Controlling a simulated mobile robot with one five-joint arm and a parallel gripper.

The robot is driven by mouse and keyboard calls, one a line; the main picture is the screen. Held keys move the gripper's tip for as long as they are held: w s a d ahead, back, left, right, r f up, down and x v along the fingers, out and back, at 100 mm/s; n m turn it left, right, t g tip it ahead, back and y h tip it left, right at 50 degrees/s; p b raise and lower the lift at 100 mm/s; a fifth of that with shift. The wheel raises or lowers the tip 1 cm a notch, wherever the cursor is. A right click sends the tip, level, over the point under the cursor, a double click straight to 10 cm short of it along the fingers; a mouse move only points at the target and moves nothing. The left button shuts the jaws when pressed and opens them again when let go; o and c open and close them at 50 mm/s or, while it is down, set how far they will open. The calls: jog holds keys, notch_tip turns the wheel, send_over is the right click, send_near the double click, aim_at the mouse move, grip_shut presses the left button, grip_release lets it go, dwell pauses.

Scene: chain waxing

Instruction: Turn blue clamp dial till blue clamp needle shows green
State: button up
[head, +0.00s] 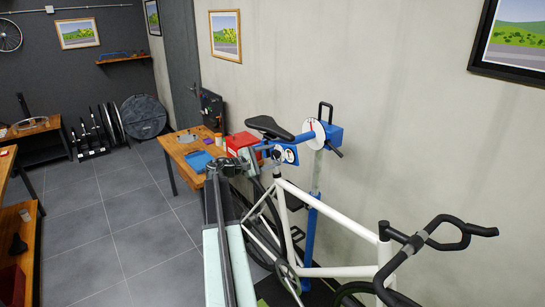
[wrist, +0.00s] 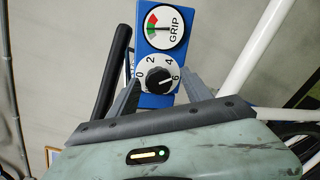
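In the wrist view the blue clamp (wrist: 144,42) carries a round white gauge marked GRIP (wrist: 172,35). Its thin needle points left to the red and green band; the exact colour at its tip is too small to tell. Below it is the clamp dial (wrist: 156,74), a black knob with a white mark pointing near 6 on a scale of 0, 2, 4, 6. My gripper (wrist: 158,88) is open, one finger on each side of the dial; I cannot tell whether they touch it. In the head view the blue clamp (head: 268,144) sits under the saddle, with my arm reaching to it.
The white bicycle (head: 335,230) hangs on the blue stand (head: 310,225), which has another white dial face (head: 314,134). A wooden bench (head: 182,155) with a blue tray (head: 195,161) and red box (head: 241,143) stands behind the clamp.

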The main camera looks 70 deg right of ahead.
jog(key=v, duration=0.7)
jog(key=shift+w+a, duration=0.2)
jog(key=shift+a, duration=0.2)
